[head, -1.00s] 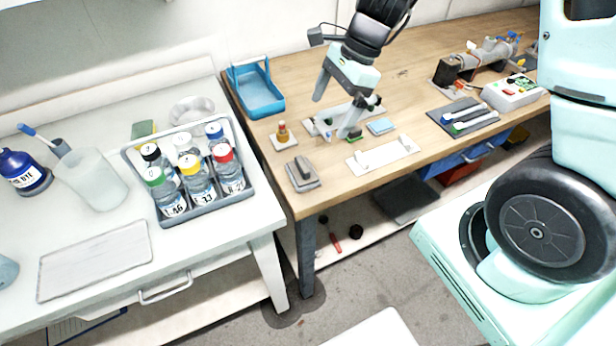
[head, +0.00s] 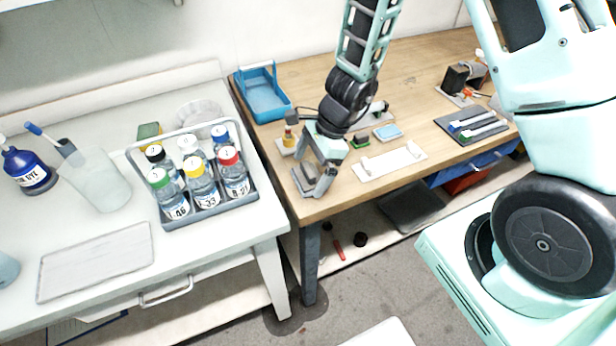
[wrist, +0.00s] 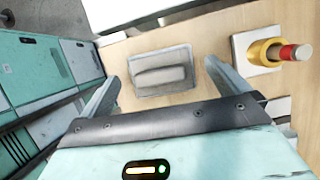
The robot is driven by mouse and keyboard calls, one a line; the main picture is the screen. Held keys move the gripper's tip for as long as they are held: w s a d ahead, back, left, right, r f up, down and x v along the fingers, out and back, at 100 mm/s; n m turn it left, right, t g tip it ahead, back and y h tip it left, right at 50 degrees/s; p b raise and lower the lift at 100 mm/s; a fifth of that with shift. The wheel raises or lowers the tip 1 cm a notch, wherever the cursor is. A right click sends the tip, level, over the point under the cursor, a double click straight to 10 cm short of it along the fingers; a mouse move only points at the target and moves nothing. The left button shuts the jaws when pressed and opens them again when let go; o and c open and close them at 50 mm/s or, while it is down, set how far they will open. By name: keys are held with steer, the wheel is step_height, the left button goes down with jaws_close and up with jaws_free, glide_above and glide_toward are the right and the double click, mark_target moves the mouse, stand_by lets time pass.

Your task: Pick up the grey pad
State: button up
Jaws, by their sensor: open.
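The grey pad (wrist: 163,75) is a flat grey rectangle with a raised bar-like grip on top, lying on the wooden bench. In the wrist view it sits beyond and between my open fingers, with wood showing around it. In the head view the pad (head: 303,180) is near the bench's front left corner, partly hidden by my gripper (head: 317,178). My gripper is open and empty, pointing down over the pad. In the wrist view my gripper (wrist: 160,85) has one finger on each side of the pad. I cannot tell its exact height above the pad.
A yellow and red piece on a white base (wrist: 262,50) stands close beside the pad. A white plate with two small handles (head: 390,161), a light blue block (head: 388,132) and a blue tray (head: 262,95) are also on the bench. The bench's front edge is near.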

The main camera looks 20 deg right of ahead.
mark_target(308, 169)
steer(key=shift+x, duration=0.85)
steer(key=c, duration=0.9)
steer(key=shift+c, duration=0.2)
steer(key=shift+r, duration=0.1)
step_height(308, 169, up, 10)
steer(key=shift+f+p, duration=0.1)
steer(key=shift+p, duration=0.95)
